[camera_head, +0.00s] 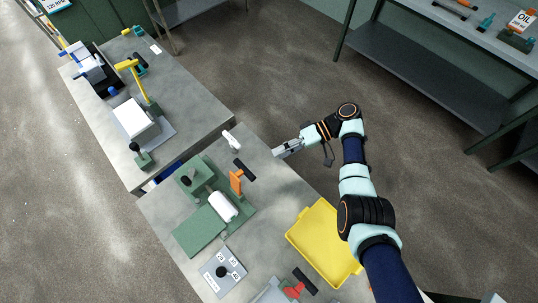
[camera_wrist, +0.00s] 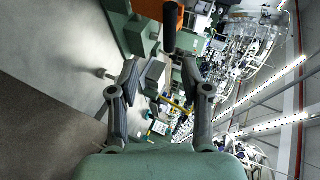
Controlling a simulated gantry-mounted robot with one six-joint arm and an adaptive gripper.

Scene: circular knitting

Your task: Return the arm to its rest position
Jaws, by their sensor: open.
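My gripper (camera_head: 283,151) is at the end of my arm, which reaches in from the lower right in the head view. It is held over the far right edge of the near grey table (camera_head: 263,205), pointing left. In the wrist view my gripper (camera_wrist: 160,75) has its two fingers spread apart with nothing between them. The green fixture (camera_head: 203,222) with a white cylinder (camera_head: 222,206) and an orange lever (camera_head: 236,182) with a dark handle stands on this table, left of my gripper and apart from it.
A yellow tray (camera_head: 300,236) lies on the near table's right side, close to my arm. A grey plate with a black knob (camera_head: 221,271) and a red-handled tool (camera_head: 293,290) lie nearer. A second table (camera_head: 190,95) holds more fixtures. A shelf bench (camera_head: 420,75) stands at the upper right.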

